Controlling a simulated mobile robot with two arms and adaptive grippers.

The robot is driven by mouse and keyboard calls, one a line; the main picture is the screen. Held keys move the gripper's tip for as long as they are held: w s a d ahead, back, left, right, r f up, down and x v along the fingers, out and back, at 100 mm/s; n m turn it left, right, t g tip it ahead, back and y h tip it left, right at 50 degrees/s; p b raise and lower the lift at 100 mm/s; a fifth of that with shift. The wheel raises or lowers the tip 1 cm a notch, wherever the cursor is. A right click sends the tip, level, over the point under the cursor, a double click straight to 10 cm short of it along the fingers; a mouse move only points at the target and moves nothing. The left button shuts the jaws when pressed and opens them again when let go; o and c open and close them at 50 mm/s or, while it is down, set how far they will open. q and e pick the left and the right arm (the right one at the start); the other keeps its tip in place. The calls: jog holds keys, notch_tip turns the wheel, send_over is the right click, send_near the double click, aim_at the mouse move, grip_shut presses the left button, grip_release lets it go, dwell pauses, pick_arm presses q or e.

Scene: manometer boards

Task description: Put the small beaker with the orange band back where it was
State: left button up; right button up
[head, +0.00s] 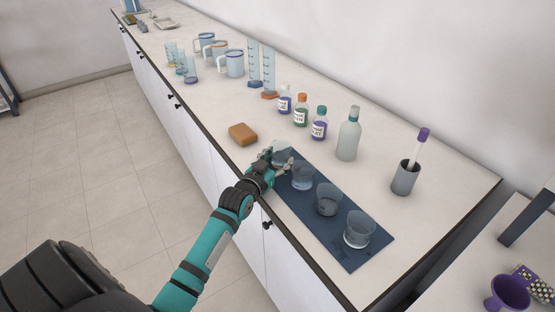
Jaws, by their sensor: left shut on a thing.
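My left gripper (275,163) is shut on a clear beaker (281,149) at the far end of the dark blue mat (337,249). The fingers hide part of this beaker, and I cannot make out an orange band on it. I cannot tell whether it touches the mat. Three other clear beakers stand in a row on the mat: one just nearer (302,177), a middle one (327,200) and the nearest (359,229). Several small vessels with coloured bases (190,75) stand farther back on the counter. My right gripper is out of view.
An orange-brown sponge-like block (243,134) lies left of the mat. Labelled bottles (319,123), a clear bottle (349,134) and a grey cup with a purple-topped stick (405,178) stand behind it. Mugs (232,63) and tall cylinders (269,68) stand farther back.

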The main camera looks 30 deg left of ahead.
pick_arm(q)
jog(key=o, duration=1.3)
jog(key=shift+f, duration=0.1)
jog(key=shift+o, duration=0.2)
jog(key=shift+r, duration=0.2)
jog(key=s+d+r, duration=0.1)
jog(key=s, duration=1)
jog(key=shift+s+d+r+b, duration=0.15)
jog(key=shift+s+r+b, duration=0.15)
jog(key=shift+s+b, duration=0.15)
